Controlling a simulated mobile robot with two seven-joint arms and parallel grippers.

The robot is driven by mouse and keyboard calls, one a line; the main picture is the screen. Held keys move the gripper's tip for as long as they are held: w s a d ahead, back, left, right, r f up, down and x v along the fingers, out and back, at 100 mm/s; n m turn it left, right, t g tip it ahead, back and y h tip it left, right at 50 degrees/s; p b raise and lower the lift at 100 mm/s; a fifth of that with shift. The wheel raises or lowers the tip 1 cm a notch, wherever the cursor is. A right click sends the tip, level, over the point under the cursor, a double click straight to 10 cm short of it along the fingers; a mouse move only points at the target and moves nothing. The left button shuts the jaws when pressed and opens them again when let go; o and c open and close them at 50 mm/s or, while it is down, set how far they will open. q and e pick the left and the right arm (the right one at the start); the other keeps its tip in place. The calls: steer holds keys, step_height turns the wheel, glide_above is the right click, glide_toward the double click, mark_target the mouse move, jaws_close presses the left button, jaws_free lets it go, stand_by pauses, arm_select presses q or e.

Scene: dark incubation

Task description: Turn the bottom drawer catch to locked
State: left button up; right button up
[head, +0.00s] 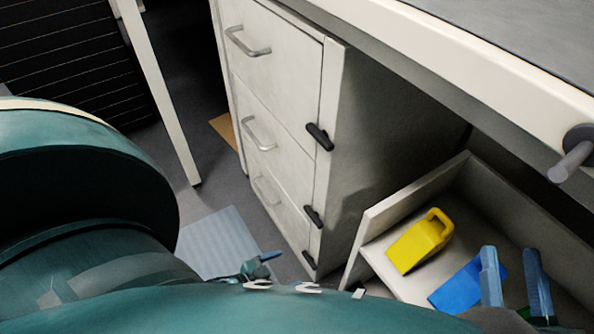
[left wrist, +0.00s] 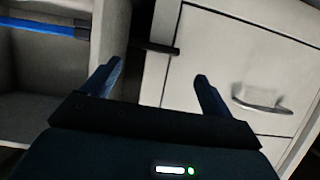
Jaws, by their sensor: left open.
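The white drawer cabinet (head: 345,130) has three drawers with bar handles and a small black catch at each drawer's right edge in the head view. The bottom catch (head: 309,259) is low, near the floor. The middle catch (head: 313,216) and top catch (head: 320,137) are above it. My left gripper (head: 262,266) is low in front of the cabinet, partly hidden by my arm. In the left wrist view its fingers (left wrist: 157,85) are open and empty. A black catch (left wrist: 158,48) lies across a drawer's edge beyond them; which one is unclear. My right gripper (head: 514,280) is at lower right, its fingers apart.
An open white bin (head: 375,215) right of the cabinet holds a yellow scoop-like piece (head: 420,242) and a blue piece (head: 455,287). A desk (head: 440,65) overhangs at the upper right. A pale blue mat (head: 218,243) lies on the floor. A drawer handle (left wrist: 262,100) projects near the left gripper.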

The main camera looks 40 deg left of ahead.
arm_select(q)
steer(key=p+v, duration=0.1)
steer(key=v, duration=0.5)
steer(key=shift+f, duration=0.1)
stand_by(0.4)
